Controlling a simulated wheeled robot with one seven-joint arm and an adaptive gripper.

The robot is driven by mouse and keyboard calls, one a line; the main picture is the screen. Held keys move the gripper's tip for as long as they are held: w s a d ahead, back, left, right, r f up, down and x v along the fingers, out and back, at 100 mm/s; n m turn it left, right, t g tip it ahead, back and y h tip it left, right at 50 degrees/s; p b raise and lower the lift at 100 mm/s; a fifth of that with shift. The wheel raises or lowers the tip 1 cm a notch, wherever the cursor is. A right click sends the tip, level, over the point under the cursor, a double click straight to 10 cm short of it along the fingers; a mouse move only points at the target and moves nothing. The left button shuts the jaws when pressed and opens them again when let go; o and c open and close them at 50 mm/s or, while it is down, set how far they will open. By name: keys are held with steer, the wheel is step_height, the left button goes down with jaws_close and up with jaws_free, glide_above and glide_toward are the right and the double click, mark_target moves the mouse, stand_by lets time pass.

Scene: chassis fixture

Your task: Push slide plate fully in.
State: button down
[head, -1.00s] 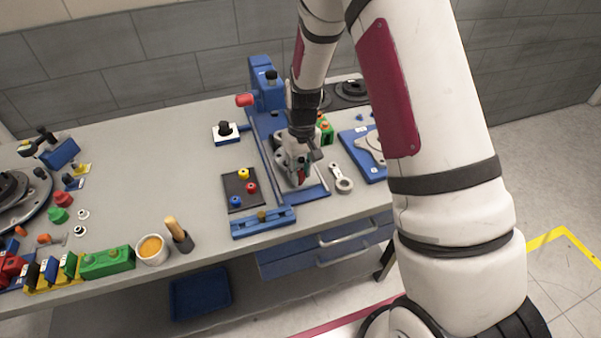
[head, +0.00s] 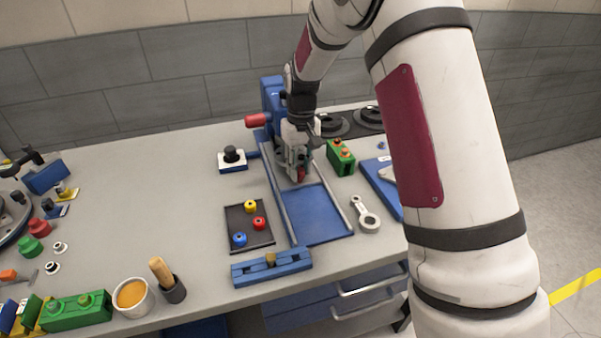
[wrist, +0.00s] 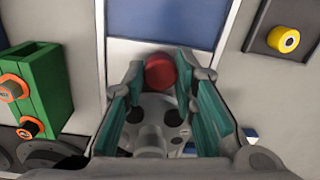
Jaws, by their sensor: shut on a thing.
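The slide plate (wrist: 205,58) is a light grey piece lying between the two rails of the blue fixture (head: 318,216). It carries a round red knob (head: 301,176), which also shows in the wrist view (wrist: 160,70). My gripper (head: 299,168) points down at the far part of the rails, near the blue upright (head: 272,97). In the wrist view its teal-padded fingers stand on both sides of the knob and are shut on it. My gripper hides much of the plate and its far edge in the head view.
A green block with orange knobs (head: 341,157) stands close to the right of the rails. A grey link (head: 366,216) lies right of the bed, and a dark tray with coloured knobs (head: 248,224) lies left. A blue bar (head: 271,266) lies in front. The near bed is bare.

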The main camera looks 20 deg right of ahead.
steer(key=shift+w, duration=0.2)
steer(key=c, duration=1.3)
jaws_free()
steer(key=shift+w, duration=0.1)
steer(key=shift+r, duration=0.1)
step_height(320, 180, up, 12)
steer(key=shift+d, duration=0.2)
